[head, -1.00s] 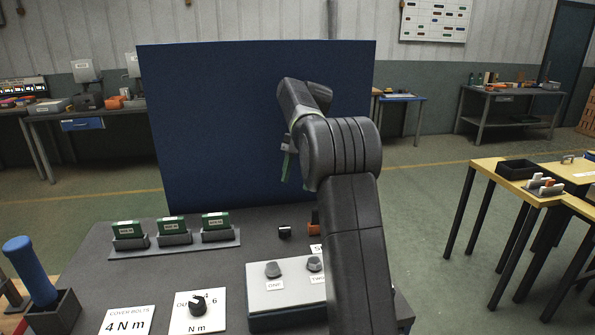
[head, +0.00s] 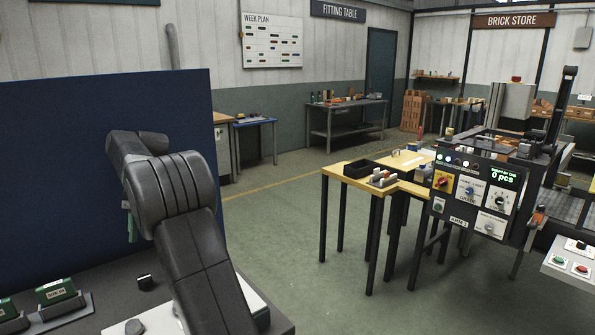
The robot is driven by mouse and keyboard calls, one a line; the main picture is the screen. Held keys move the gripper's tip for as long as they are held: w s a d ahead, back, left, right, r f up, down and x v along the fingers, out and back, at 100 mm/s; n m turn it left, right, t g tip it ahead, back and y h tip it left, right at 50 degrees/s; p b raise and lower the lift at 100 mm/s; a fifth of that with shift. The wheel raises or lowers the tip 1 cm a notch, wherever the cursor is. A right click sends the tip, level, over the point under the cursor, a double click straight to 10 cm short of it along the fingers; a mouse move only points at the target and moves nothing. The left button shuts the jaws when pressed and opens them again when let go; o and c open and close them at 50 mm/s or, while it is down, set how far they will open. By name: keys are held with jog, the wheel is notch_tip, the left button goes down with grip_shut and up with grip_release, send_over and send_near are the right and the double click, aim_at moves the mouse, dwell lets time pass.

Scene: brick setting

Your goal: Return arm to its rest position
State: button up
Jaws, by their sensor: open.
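My arm rises from the bottom of the head view at left and bends at a large dark grey joint. My gripper (head: 130,218) hangs behind that joint, in front of the blue panel (head: 60,150). Only a small grey and greenish part of it shows; the rest is hidden by the arm. It is open, and I see nothing held in it. It is above the dark grey bench (head: 110,290), apart from the bench top.
A yellow table (head: 365,185) with a black tray (head: 368,168) stands mid-right. A control panel (head: 475,195) is farther right. Green floor between is clear.

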aim_at(144, 277)
jog(key=x, duration=0.9)
jog(key=shift+s+f, duration=0.2)
jog(key=shift+f, duration=0.1)
